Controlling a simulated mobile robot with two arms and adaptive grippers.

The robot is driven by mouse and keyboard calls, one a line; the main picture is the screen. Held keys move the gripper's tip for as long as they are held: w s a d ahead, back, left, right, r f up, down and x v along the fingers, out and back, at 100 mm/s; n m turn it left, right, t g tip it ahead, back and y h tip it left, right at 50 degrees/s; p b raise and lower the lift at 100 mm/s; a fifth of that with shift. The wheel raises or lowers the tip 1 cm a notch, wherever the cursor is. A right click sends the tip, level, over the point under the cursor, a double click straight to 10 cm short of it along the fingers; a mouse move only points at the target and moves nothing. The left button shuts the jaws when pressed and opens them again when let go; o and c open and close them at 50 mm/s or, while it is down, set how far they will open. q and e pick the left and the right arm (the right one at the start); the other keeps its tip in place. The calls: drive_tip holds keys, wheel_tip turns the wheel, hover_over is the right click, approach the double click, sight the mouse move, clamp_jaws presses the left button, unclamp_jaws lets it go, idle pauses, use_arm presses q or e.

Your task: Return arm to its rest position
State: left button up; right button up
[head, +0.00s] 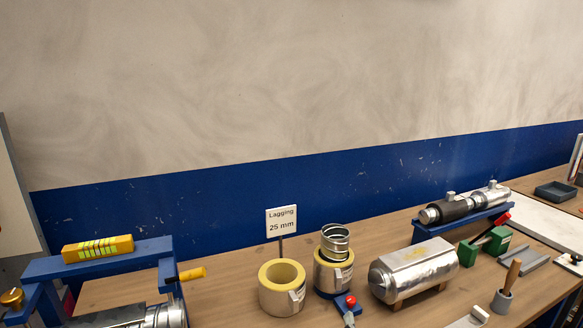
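Neither of my arms nor grippers shows in the head view. The workbench (225,283) fills the lower part of the picture. A blue frame (100,258) with a yellow level-like block (97,249) on top stands at the left. A silver duct piece (150,317) lies low in the frame and is cut off by the bottom edge. A yellow-lined lagging ring (283,300) stands at the middle. Beside it, metal spiral rings (335,240) sit on a second lagged ring (333,274).
A "Lagging 25 mm" sign (282,221) stands behind the rings. A silver-clad cylinder (413,270), a blue rack (461,222) with a black-and-silver pipe, a green clamp (484,243) and a grey cup (502,301) crowd the right. A dark tray (555,192) is farther back.

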drive_tip(key=s+d+f+m+g, duration=0.1)
drive_tip(key=s+f+m+g, duration=0.35)
drive_tip(key=s+m, duration=0.5)
drive_tip(key=s+d+f+m+g+y, duration=0.1)
drive_tip(key=s+d+f+m+g, duration=0.15)
drive_tip(key=s+f+m, duration=0.45)
drive_tip(key=s+f+m+g, duration=0.3)
drive_tip(key=s+m+g, duration=0.2)
drive_tip(key=s+m, duration=0.6)
wheel_tip(320, 180, down, 30)
drive_tip(key=s+n+b, duration=0.1)
drive_tip(key=n+b, duration=0.1)
drive_tip(key=b, duration=0.3)
use_arm(q)
wheel_tip(320, 180, down, 10)
drive_tip(key=s+b, duration=0.1)
drive_tip(key=b, duration=0.4)
drive_tip(key=shift+s, duration=0.2)
use_arm(e)
drive_tip(key=s+d+f+g, duration=0.1)
drive_tip(key=s+f, duration=0.8)
drive_tip(key=f, duration=0.2)
drive_tip(key=s+d+f+g, duration=0.1)
drive_tip(key=s+d+f, duration=0.1)
drive_tip(key=s+f, duration=0.7)
wheel_tip(320, 180, down, 3)
drive_tip(key=shift+d+r, duration=0.15)
drive_tip(key=shift+r, duration=0.05)
drive_tip(key=shift+w, duration=0.1)
